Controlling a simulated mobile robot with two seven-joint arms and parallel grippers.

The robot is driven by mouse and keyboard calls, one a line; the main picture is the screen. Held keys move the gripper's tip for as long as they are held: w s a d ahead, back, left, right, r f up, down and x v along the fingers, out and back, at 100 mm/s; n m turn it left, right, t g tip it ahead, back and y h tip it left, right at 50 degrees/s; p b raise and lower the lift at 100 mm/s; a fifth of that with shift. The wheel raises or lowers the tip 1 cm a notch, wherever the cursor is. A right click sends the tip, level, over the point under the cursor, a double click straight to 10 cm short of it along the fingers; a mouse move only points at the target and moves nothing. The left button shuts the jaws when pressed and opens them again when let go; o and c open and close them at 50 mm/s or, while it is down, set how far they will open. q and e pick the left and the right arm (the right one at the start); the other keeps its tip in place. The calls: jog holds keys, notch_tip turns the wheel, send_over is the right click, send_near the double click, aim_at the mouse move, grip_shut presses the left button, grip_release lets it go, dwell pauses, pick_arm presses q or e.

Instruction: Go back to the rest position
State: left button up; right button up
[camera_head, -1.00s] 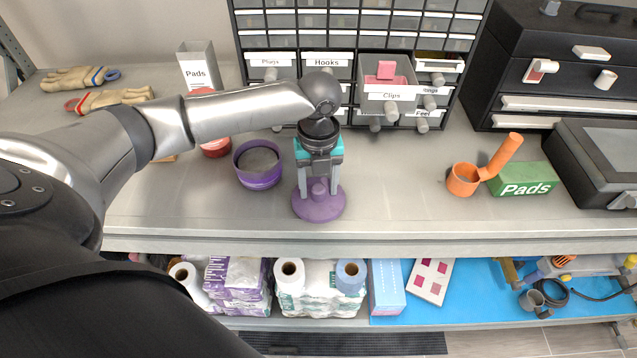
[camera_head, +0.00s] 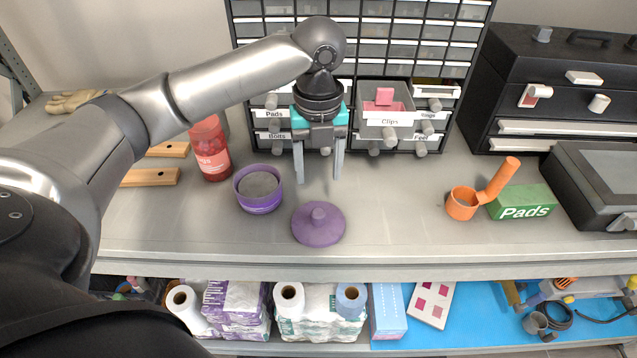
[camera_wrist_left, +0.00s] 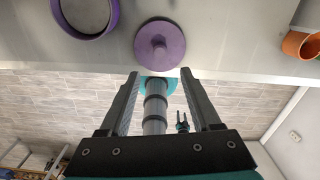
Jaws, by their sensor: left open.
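My left gripper (camera_head: 319,178) is open and empty in the head view. Its two fingers point down above the shelf top, behind and above a round purple lid (camera_head: 318,223) with a small knob. The lid lies flat on the shelf, apart from the fingers. In the left wrist view the open fingers (camera_wrist_left: 160,80) show with the purple lid (camera_wrist_left: 160,46) beyond them. A purple tub (camera_head: 258,189) stands open just left of the lid.
A drawer cabinet (camera_head: 372,18) stands behind, with its Clips drawer (camera_head: 388,118) pulled out. A red jar (camera_head: 210,148) is left of the tub. An orange scoop (camera_head: 463,203), a green Pads box (camera_head: 521,205) and black cases (camera_head: 565,75) are at right. The shelf's front middle is clear.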

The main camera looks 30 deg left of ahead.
pick_arm(q)
jog(key=shift+r, duration=0.35)
jog(key=shift+f, duration=0.1)
